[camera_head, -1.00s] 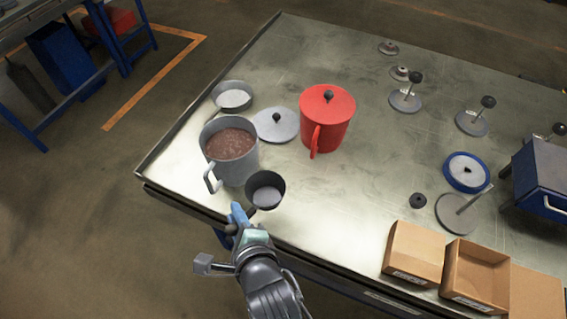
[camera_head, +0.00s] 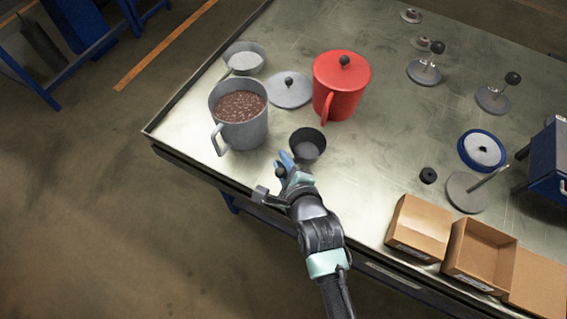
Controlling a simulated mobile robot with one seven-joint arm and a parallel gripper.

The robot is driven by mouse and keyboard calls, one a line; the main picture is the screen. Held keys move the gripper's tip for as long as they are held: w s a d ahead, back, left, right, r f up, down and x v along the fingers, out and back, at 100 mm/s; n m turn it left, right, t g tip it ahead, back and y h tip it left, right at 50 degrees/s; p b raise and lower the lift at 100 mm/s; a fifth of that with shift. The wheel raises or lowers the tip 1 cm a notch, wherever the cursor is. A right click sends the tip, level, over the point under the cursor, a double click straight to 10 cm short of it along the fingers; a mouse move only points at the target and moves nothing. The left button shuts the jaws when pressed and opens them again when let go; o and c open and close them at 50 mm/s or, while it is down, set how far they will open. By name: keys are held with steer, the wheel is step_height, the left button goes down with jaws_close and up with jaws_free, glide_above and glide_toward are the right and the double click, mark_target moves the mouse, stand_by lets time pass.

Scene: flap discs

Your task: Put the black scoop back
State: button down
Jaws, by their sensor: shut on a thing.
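The black scoop (camera_head: 308,145) is a small dark round cup with a grey inside, at the front left of the metal table. My gripper (camera_head: 284,166) is shut on its handle, just in front of the cup. The fingers hide most of the handle. The scoop's opening faces up; I cannot tell whether it touches the table. A grey mug (camera_head: 239,132) full of brown granules stands to the left of the scoop. A red lidded mug (camera_head: 342,88) stands behind it to the right.
Behind are a grey pan (camera_head: 244,61) and a grey lid (camera_head: 290,92) with a black knob. Cardboard boxes (camera_head: 418,228) line the front right edge. Discs on stands (camera_head: 424,72), a blue-rimmed disc (camera_head: 482,151) and a blue box (camera_head: 551,165) are at right. The table's middle is clear.

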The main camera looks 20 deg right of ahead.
steer(key=shift+f, duration=1.35)
steer(key=c, duration=0.8)
jaws_free()
